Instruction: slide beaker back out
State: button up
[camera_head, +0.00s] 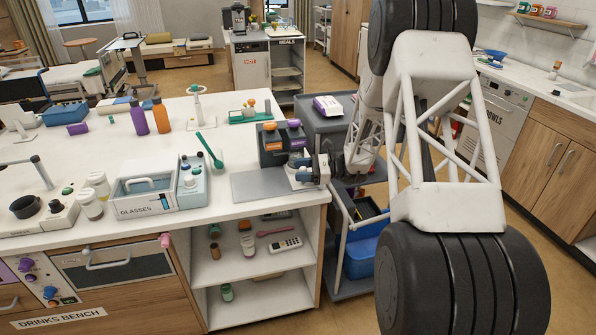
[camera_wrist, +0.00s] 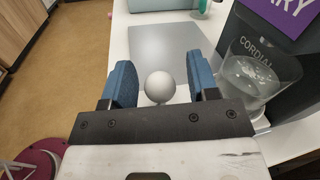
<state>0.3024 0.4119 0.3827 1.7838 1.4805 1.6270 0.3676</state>
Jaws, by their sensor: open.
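A clear beaker (camera_wrist: 250,78) stands at the right in the wrist view, against the dark front of a dispenser marked CORDIAL (camera_wrist: 258,50). Whitish bits or reflections show in its lower part. My gripper (camera_wrist: 163,80) has its two blue fingers spread apart. A pale round knob or ball (camera_wrist: 160,87) shows between them; I cannot tell whether they touch it. The beaker is outside the fingers, right of the right one. In the head view the dispenser (camera_head: 272,150) stands at the counter's right end, with my gripper (camera_head: 308,170) close beside it. The beaker is hard to make out there.
A grey mat (camera_head: 258,186) lies before the dispenser, mostly bare. A box marked GLASSES (camera_head: 145,203), jars (camera_head: 98,184) and a green spoon-like tool (camera_head: 210,150) are further left on the counter. A grey trolley (camera_head: 328,125) stands right behind the dispenser.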

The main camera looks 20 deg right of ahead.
jog(key=shift+w+a, duration=0.1)
jog(key=shift+a, duration=0.45)
grip_shut()
